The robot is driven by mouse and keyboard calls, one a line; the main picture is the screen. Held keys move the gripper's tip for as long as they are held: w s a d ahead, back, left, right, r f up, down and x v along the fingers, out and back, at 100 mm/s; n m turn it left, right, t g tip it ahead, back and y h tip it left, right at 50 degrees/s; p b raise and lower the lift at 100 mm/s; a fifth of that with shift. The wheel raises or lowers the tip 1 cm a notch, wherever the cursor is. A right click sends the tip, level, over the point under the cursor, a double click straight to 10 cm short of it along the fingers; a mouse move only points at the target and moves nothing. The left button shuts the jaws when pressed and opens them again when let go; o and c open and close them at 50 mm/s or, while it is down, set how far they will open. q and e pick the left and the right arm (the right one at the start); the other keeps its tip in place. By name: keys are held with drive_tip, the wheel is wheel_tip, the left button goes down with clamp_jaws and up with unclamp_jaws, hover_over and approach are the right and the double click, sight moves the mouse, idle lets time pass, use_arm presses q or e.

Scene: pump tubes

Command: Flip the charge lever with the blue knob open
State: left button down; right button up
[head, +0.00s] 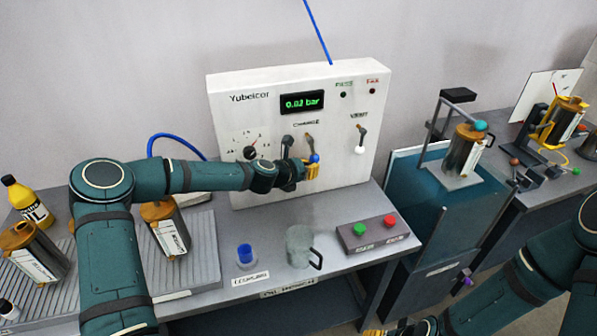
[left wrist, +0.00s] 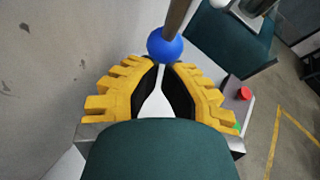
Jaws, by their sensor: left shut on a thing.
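The charge lever's blue knob (head: 315,158) is on the white panel under the "CHARGE" label, and its lever hangs down. My left gripper (head: 312,170) is at this lever, in front of the panel. In the left wrist view, the blue knob (left wrist: 165,46) sits at the yellow fingertips (left wrist: 163,66), which are shut on it. The grey-brown lever rod (left wrist: 178,15) runs upward from it in that view. My right arm is at the lower right of the head view; its gripper (head: 400,328) is mostly cut off by the bottom edge.
The vent lever with a white knob (head: 359,150) hangs to the right. The panel (head: 235,105) has a display (head: 302,102) reading about 0.0 bar. A glass mug (head: 299,246), blue-capped item (head: 245,254) and button box (head: 372,232) stand on the bench in front.

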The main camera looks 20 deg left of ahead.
use_arm(q)
drive_tip(key=w+d+r+b, duration=0.1)
drive_tip(key=w+d+r, duration=0.2)
drive_tip(key=d+r, duration=0.1)
drive_tip(key=shift+w+d+r+b, duration=0.15)
drive_tip(key=shift+d+b, duration=0.25)
drive_tip(key=shift+d, duration=0.1)
use_arm(e)
drive_tip(key=shift+s+f, duration=0.3)
drive_tip(key=shift+f, duration=0.25)
drive_tip(key=shift+s+f, duration=0.3)
drive_tip(key=shift+f, duration=0.2)
idle(0.9)
drive_tip(key=shift+d+f, duration=0.1)
